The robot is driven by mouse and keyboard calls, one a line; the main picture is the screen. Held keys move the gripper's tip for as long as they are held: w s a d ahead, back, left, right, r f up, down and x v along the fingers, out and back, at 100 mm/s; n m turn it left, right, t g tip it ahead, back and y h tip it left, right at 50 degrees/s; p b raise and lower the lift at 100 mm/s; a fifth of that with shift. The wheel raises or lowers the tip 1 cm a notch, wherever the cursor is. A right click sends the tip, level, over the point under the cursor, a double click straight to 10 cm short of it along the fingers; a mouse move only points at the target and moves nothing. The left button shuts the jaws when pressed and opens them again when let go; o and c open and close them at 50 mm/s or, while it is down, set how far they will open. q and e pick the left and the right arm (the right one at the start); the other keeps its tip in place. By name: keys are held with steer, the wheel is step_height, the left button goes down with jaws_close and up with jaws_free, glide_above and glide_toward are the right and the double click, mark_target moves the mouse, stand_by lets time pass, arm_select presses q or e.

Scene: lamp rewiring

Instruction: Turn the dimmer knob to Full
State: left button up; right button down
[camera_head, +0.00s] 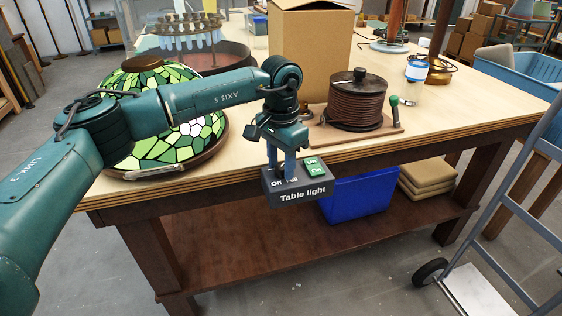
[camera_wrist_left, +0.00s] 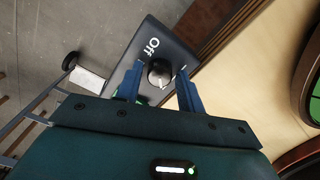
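The dark grey control box (camera_head: 297,187), labelled "Table light", sits at the front edge of the workbench. Its top has an "Off" mark, a partly covered second label, and a green rocker switch (camera_head: 314,166). My right gripper is not in view.
A green stained-glass lampshade (camera_head: 160,140) lies on the bench behind my left arm. A cable spool (camera_head: 357,100) and a cardboard box (camera_head: 310,55) stand behind the control box. A blue bin (camera_head: 358,194) sits on the lower shelf. A hand truck (camera_head: 500,215) stands at right.

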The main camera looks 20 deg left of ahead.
mark_target(281, 166)
arm_select(q)
steer(key=shift+o, duration=1)
step_height(281, 166, up, 13)
steer(key=shift+p, duration=0.45)
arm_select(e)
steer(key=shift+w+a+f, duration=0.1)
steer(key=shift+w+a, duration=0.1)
arm_select(q)
steer(key=shift+r, duration=0.1)
